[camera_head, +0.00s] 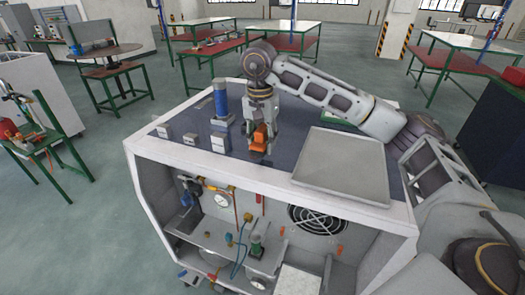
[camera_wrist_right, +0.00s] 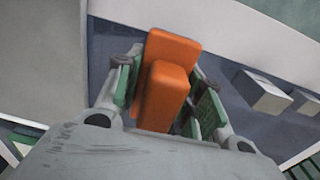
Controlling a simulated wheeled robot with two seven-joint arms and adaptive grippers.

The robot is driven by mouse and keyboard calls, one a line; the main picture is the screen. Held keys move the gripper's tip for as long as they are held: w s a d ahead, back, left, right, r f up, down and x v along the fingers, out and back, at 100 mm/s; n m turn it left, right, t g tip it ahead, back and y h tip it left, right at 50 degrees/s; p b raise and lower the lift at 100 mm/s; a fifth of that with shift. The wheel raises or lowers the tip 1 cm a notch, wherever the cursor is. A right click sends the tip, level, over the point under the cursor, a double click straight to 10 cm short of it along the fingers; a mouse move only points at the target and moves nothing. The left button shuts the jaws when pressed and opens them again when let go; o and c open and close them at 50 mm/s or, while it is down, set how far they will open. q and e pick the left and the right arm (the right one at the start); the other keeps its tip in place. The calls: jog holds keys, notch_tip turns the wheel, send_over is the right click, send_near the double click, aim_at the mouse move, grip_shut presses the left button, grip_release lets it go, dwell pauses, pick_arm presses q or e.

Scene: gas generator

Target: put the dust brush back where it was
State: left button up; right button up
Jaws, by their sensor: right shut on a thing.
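The dust brush (camera_head: 260,138) has an orange handle and hangs in my right gripper (camera_head: 261,124) over the dark top of the white generator cabinet, near its front edge. In the right wrist view, the orange handle (camera_wrist_right: 172,62) sits between the two green-padded fingers of the right gripper (camera_wrist_right: 165,96), which are shut on it. My left gripper is not in view.
A blue cylinder (camera_head: 220,102) and several small light boxes (camera_head: 190,140) stand left of the brush on the cabinet top. A raised grey panel (camera_head: 340,163) lies to the right. The open front below shows a gauge (camera_head: 222,197) and a fan grille (camera_head: 317,219).

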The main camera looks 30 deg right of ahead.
aim_at(261, 128)
jog(key=shift+f, duration=0.1)
jog(key=shift+f+p, duration=0.35)
jog(key=shift+f, duration=1.4)
jog(key=shift+f, duration=0.15)
jog(key=o, duration=1.1)
jog(key=shift+c, duration=0.2)
jog(key=shift+r, duration=0.2)
notch_tip(261, 128, up, 6)
jog(key=shift+a+r+b, duration=0.15)
jog(key=shift+b, duration=0.25)
jog(key=shift+a+r+p, duration=0.1)
jog(key=shift+r+p, duration=0.45)
jog(key=shift+r, duration=2.25)
